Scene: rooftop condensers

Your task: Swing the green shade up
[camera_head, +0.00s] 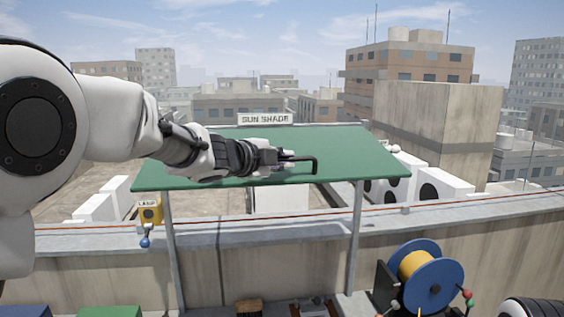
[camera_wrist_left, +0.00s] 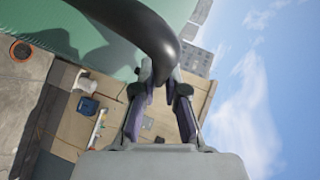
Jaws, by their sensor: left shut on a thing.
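The green shade (camera_head: 345,150) is a flat panel on two grey posts, with a "SUN SHADE" sign (camera_head: 265,118) at its back edge. It slopes toward me in the head view, and its green surface (camera_wrist_left: 95,30) fills the upper left of the left wrist view. A dark curved handle (camera_head: 315,165) sits near the shade's front edge. My left gripper (camera_head: 285,158) is at this handle, and in the left wrist view its fingers (camera_wrist_left: 162,95) are closed around the dark bar (camera_wrist_left: 150,30). My right gripper is in neither view.
A low parapet wall (camera_head: 250,240) runs below the shade. A yellow lamp box (camera_head: 150,213) with a blue-knobbed lever hangs at left. A blue reel with a yellow drum (camera_head: 420,275) stands at right. White condensers (camera_head: 440,185) stand behind the wall.

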